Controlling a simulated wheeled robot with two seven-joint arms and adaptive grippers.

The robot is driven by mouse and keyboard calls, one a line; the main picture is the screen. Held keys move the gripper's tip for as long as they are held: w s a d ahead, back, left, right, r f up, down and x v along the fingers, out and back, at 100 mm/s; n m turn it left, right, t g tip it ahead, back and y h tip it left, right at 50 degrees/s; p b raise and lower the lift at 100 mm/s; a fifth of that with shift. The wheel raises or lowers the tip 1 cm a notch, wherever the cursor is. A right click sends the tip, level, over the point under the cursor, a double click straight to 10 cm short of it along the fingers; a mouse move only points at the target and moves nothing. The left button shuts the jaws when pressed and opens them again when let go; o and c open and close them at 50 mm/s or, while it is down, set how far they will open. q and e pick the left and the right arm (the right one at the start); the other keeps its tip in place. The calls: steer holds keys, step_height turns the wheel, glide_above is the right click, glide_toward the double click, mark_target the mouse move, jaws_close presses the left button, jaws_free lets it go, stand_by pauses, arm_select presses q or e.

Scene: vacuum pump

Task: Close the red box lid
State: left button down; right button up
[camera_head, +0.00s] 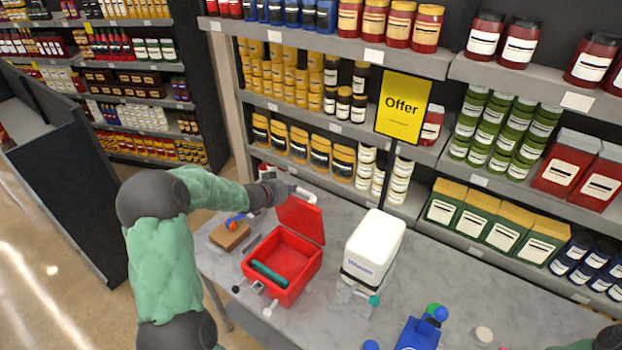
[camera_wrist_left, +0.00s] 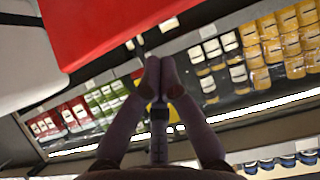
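The red box (camera_head: 290,256) stands on the grey table, with its lid (camera_head: 301,219) raised at the back and the inside showing. A dark teal bar (camera_head: 268,273) lies at its front part. My left gripper (camera_head: 308,196) is behind the raised lid, at its upper edge; I cannot tell whether it touches. In the left wrist view the fingertips (camera_wrist_left: 156,68) come together with nothing visible between them, and the red lid (camera_wrist_left: 105,30) fills the upper left. My right gripper is out of view; only a bit of arm shows at the lower right.
A white container (camera_head: 374,246) stands right of the box. A brown block with a blue and orange item (camera_head: 230,235) lies to the left. A blue device (camera_head: 420,333) is at the front. The grey table (camera_head: 480,290) has free room at right. Stocked shelves and a yellow Offer sign (camera_head: 402,107) stand behind.

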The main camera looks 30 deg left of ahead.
mark_target(303, 190)
arm_select(q)
steer(key=shift+w+f, duration=0.1)
steer(key=shift+w, duration=0.1)
steer(key=x, duration=0.6)
steer(key=shift+w+f+p, duration=0.15)
steer(key=shift+w+p, duration=0.2)
steer(key=shift+w, duration=0.05)
steer(key=shift+w+f, duration=0.25)
steer(key=shift+w, duration=0.15)
steer(key=shift+w+f, duration=0.25)
steer(key=shift+w, duration=0.1)
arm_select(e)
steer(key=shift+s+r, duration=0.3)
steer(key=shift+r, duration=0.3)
arm_select(q)
steer(key=shift+s+r, duration=0.1)
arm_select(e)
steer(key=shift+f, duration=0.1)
